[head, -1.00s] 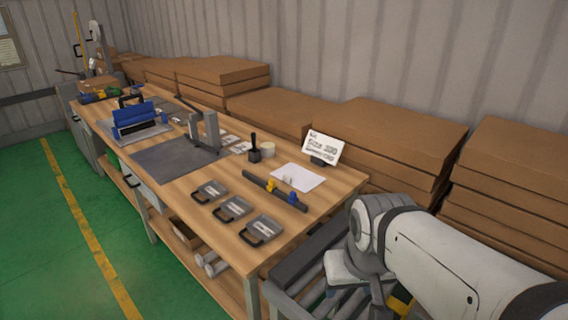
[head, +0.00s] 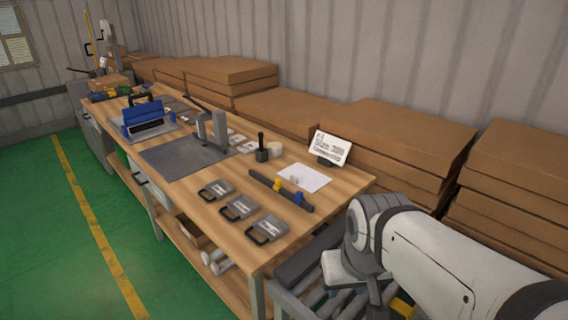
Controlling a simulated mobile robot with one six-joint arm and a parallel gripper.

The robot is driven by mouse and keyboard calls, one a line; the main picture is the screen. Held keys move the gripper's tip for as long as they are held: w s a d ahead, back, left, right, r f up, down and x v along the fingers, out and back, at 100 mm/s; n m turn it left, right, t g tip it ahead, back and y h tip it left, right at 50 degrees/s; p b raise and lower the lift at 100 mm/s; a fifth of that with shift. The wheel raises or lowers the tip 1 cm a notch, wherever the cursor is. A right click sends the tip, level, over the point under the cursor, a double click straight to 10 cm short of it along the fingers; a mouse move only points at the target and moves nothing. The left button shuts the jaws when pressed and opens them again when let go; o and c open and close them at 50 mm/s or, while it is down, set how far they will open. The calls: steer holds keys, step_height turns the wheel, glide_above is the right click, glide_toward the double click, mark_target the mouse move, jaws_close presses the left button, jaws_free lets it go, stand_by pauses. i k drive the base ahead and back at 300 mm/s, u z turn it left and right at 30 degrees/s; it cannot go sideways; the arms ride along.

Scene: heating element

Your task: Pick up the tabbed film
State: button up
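A white sheet (head: 305,177) lies on the wooden workbench (head: 236,194) near its right end, with a small pale piece (head: 294,181) at its left edge. This may be the tabbed film, but it is too small to tell. More small pale pieces (head: 238,139) lie behind the upright press and may also be film. My arm is at the lower right, beyond the bench's right end. My gripper is not clearly visible, and no object shows in its hold.
Several grey handled plates (head: 240,207) line the bench's front. Brown boxes (head: 400,135) fill the wall side. Green floor (head: 60,250) is clear at left.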

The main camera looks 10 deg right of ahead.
mark_target(311, 180)
steer(key=u, duration=2.35)
steer(key=i, duration=2.25)
steer(key=z, duration=3.6)
steer(key=i, duration=0.6)
